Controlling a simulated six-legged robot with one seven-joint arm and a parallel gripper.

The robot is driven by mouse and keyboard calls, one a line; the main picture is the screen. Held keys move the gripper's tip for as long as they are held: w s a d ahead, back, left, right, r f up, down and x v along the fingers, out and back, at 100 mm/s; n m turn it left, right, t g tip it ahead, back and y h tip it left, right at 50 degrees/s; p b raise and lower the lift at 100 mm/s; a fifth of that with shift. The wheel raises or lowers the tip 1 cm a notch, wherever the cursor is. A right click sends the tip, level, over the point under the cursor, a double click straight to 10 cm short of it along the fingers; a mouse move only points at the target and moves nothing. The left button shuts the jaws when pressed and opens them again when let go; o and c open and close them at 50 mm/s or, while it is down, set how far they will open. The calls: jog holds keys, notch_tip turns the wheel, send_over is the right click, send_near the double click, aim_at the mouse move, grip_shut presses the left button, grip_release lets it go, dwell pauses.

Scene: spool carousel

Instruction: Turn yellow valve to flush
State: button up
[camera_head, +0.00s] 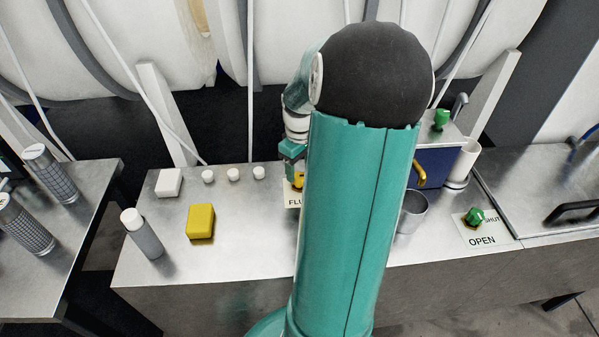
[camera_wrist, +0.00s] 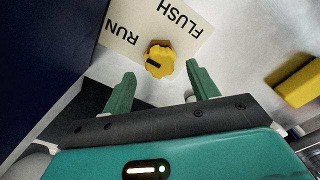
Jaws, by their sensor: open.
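The yellow valve (camera_wrist: 160,58) is a small lobed knob on a white label plate (camera_wrist: 145,22) reading RUN and FLUSH, upside down in the wrist view. A dark mark shows on the knob's lower left part; I cannot tell for sure which word it points at. In the head view my gripper (camera_head: 292,150) is just above the valve.
A yellow block (camera_head: 200,221), a grey bottle (camera_head: 147,238) and several small white caps stand left on the metal bench. Right of my arm are a metal cup (camera_head: 411,212), a blue box (camera_head: 437,168) with a yellow tap, and a green valve (camera_head: 474,216) labelled OPEN and SHUT.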

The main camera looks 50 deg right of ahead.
aim_at(300, 181)
jog(key=shift+f, duration=1.4)
jog(key=c, duration=1)
